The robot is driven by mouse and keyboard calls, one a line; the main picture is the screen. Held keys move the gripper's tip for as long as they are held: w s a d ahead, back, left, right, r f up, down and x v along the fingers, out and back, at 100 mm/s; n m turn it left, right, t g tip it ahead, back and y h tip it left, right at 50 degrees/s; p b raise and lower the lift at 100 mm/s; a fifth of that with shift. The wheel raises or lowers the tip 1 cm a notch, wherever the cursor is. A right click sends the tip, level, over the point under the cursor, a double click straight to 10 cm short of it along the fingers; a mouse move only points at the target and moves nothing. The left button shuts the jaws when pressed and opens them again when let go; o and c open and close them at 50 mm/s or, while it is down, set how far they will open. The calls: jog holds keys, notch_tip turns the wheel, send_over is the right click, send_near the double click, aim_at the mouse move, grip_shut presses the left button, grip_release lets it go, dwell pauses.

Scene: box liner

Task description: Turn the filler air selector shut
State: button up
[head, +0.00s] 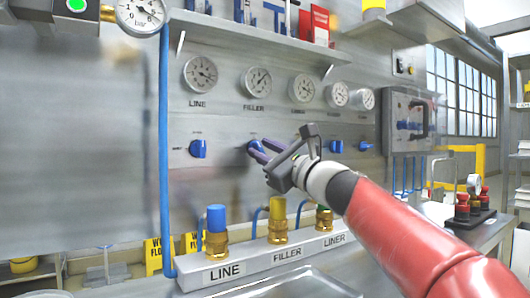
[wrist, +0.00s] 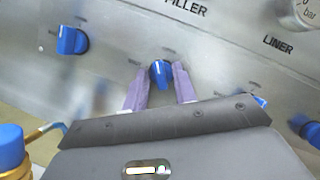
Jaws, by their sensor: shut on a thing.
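The filler air selector is a blue knob (head: 254,145) on the grey panel, below the gauge marked FILLER. My gripper (head: 257,152) reaches it from the lower right and partly covers it in the head view. In the wrist view the knob (wrist: 160,74) sits between my two purple fingers (wrist: 160,86), which are closed about its sides. The knob's pointer looks nearly upright in the wrist picture, which is itself tilted. The small marks around it are too blurred to read.
The LINE selector (head: 198,149) is to the left, and another blue selector (head: 336,146) is to the right. Below stands a manifold (head: 230,271) with upright brass fittings and coloured caps. A blue vertical pipe (head: 164,150) runs at left. A shelf (head: 260,40) overhangs the gauges.

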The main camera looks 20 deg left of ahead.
jog(key=n, duration=0.1)
jog(key=n+g, duration=0.1)
jog(key=shift+d+r+n, duration=0.1)
jog(key=shift+r+n, duration=0.1)
jog(key=shift+n, duration=0.1)
grip_shut()
jog(key=n+g+p, duration=0.1)
jog(key=n, duration=0.2)
jog(key=n+g+h+p, duration=0.1)
jog(key=n, duration=0.3)
jog(key=n+g+p, duration=0.1)
jog(key=n+p, duration=0.1)
jog(key=n, duration=0.1)
jog(key=shift+r+g+h, duration=0.2)
jog(key=shift+g+h, duration=0.1)
jog(key=shift+h, duration=0.1)
jog(key=shift+n, duration=0.4)
jog(key=o, duration=0.6)
grip_release()
jog(key=shift+w+f, duration=0.1)
jog(key=shift+f, duration=0.05)
jog(key=b+v, duration=0.1)
jog(key=v, duration=0.6)
jog(key=shift+d+b, duration=0.35)
